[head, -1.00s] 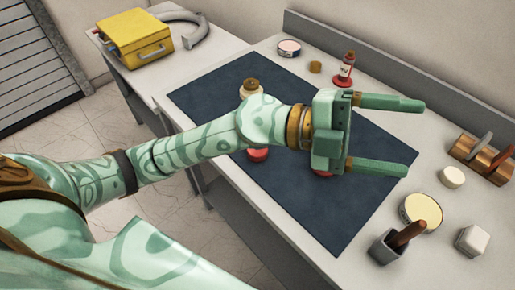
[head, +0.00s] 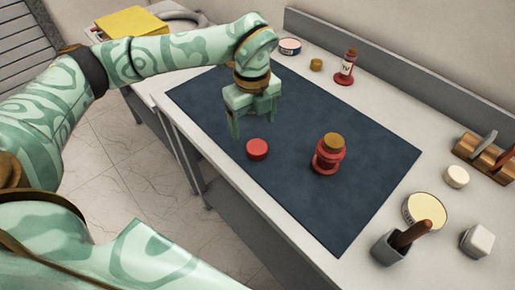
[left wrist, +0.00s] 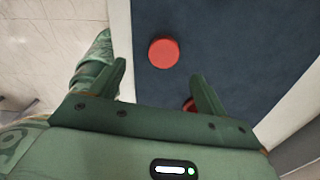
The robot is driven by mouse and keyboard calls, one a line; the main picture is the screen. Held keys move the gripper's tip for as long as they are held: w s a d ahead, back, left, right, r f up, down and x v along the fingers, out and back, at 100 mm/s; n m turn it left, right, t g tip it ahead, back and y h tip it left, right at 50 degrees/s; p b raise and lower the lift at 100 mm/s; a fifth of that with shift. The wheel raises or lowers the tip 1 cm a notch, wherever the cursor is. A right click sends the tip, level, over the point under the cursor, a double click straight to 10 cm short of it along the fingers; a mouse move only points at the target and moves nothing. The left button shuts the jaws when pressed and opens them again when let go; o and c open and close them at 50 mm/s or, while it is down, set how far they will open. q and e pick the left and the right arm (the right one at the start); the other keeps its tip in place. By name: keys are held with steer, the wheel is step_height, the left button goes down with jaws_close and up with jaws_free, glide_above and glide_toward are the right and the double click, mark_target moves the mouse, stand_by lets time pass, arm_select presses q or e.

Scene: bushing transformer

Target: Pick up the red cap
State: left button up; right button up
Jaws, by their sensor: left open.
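The red cap (head: 257,149) is a small round disc lying on the dark blue mat (head: 350,210), near its front edge. In the left wrist view the red cap (left wrist: 163,53) lies beyond the fingertips, roughly between their lines. My left gripper (head: 254,122) points down, open and empty, above and just behind the cap, apart from it. Its two fingers show spread in the left wrist view (left wrist: 158,72). A red piece with a brown top (head: 331,152) stands on the mat to the right of the cap. My right gripper is not in view.
A red-based bottle (head: 346,68), a brown stopper (head: 316,65) and a round tin (head: 290,46) stand behind the mat. At right are a yellow-topped tin (head: 425,211), a grey cup with a brown handle (head: 389,248) and a wooden rack (head: 484,157). The mat's right part is clear.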

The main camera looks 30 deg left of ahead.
mark_target(257, 147)
arm_select(q)
step_height(257, 147, down, 3)
steer(key=shift+f, duration=0.2)
steer(key=f, duration=0.1)
steer(key=f+b, duration=0.1)
steer(key=f, duration=0.1)
steer(key=d+f+b, duration=0.1)
steer(key=f, duration=0.1)
steer(key=shift+w+f, duration=0.15)
steer(key=shift+w, duration=0.1)
steer(key=c, duration=1)
